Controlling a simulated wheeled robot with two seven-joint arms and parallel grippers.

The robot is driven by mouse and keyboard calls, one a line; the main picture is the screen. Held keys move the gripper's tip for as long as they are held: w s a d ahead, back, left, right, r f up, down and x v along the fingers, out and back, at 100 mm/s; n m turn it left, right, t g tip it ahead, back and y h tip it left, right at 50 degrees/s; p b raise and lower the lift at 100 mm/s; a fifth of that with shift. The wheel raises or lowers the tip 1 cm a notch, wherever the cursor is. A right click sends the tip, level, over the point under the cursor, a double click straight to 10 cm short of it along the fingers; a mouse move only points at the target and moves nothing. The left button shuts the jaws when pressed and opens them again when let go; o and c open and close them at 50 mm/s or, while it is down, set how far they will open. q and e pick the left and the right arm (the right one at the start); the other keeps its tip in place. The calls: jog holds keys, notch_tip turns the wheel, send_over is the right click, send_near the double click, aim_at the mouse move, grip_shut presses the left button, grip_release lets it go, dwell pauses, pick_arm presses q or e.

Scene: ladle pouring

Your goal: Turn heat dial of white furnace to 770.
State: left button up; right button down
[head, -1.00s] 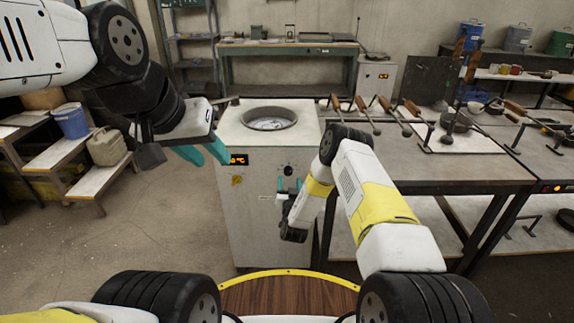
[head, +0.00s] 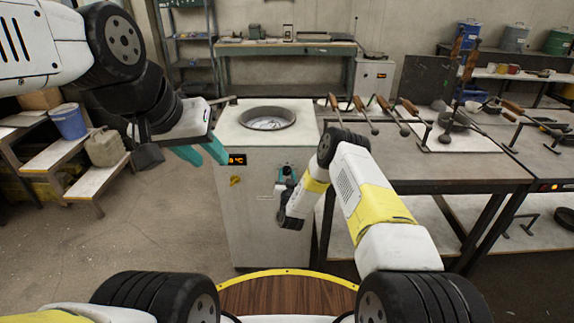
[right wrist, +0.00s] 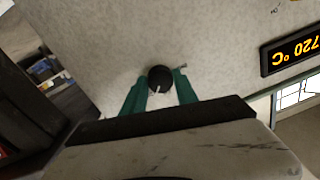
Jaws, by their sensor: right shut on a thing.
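The white furnace (head: 255,205) stands in the middle of the head view, its round opening on top. Its orange display (head: 237,159) is partly cut off by my left gripper there; in the right wrist view the display (right wrist: 293,50) appears upside down and reads 720 °C. The black heat dial (right wrist: 160,79) with a white mark sits between the teal fingertips of my right gripper (right wrist: 160,90), which is shut on it. In the head view my right gripper (head: 287,174) is at the front panel. My left gripper (head: 203,153) is empty, its teal fingers apart, in front of the furnace's upper left.
A dark metal table (head: 440,165) with several wooden-handled ladles stands right of the furnace. Stepped shelves with a blue bucket (head: 69,122) and a beige can (head: 105,147) are at the left. A workbench (head: 285,48) stands behind. The floor left of the furnace is clear.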

jog(key=shift+m, duration=0.3)
jog(key=m, duration=0.4)
jog(key=shift+m, duration=0.3)
jog(key=shift+m+t+h, duration=0.3)
jog(key=shift+m, duration=1.6)
jog(key=c, duration=0.9)
grip_release()
jog(key=shift+c, duration=0.2)
jog(key=s, duration=0.7)
jog(key=shift+s+d+f, duration=0.15)
jog(key=shift+s+f, duration=0.05)
jog(key=shift+s, duration=0.2)
